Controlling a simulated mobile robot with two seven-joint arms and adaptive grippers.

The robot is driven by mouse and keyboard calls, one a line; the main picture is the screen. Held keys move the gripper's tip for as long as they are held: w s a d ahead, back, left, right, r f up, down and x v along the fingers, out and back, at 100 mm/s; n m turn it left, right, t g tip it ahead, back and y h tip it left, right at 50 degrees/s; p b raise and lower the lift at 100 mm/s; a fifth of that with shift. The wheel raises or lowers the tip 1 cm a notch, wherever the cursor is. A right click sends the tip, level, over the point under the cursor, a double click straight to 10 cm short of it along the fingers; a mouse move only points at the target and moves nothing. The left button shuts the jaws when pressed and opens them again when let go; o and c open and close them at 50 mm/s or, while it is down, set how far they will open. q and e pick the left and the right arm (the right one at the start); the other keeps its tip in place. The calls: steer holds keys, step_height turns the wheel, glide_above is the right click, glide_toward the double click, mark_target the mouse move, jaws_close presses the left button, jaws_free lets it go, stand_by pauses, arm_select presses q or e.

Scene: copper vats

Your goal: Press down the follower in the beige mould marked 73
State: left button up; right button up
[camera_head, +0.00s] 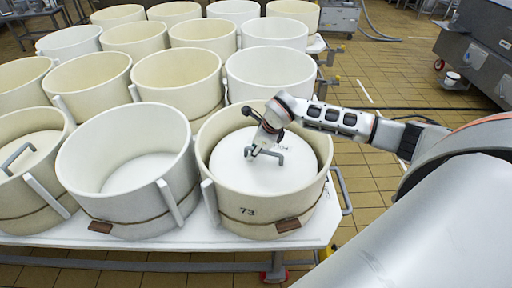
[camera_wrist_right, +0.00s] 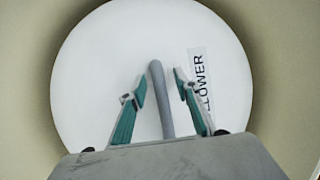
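The beige mould marked 73 (camera_head: 247,213) stands at the front right of the white table. Its white round follower (camera_head: 230,160) sits inside, a little below the rim, and fills most of the wrist view (camera_wrist_right: 90,70). A grey bar handle (camera_head: 279,157) rises from the follower. My right gripper (camera_head: 254,152) is over the follower at the handle. In the wrist view its fingers (camera_wrist_right: 159,92) are apart, one on each side of the handle (camera_wrist_right: 158,80), with small gaps. A label partly reading "LOWER" (camera_wrist_right: 201,80) lies beside the right finger. My left gripper is out of view.
A white mould (camera_head: 125,172) without a follower stands just left of mould 73. Another beige mould with a follower (camera_head: 28,150) is at far left. More moulds stand in rows behind. The tiled floor (camera_head: 370,190) is open to the right of the table (camera_head: 322,225).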

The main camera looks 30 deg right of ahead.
jaws_close()
steer(key=shift+s+f, duration=0.1)
steer(key=shift+f, duration=0.1)
stand_by(0.7)
steer(key=shift+s+a+f, duration=0.1)
steer(key=shift+s+f, duration=0.1)
steer(key=shift+f, duration=0.1)
stand_by(0.9)
steer(key=shift+r, duration=0.1)
stand_by(0.4)
jaws_free()
steer(key=shift+w+r, duration=0.15)
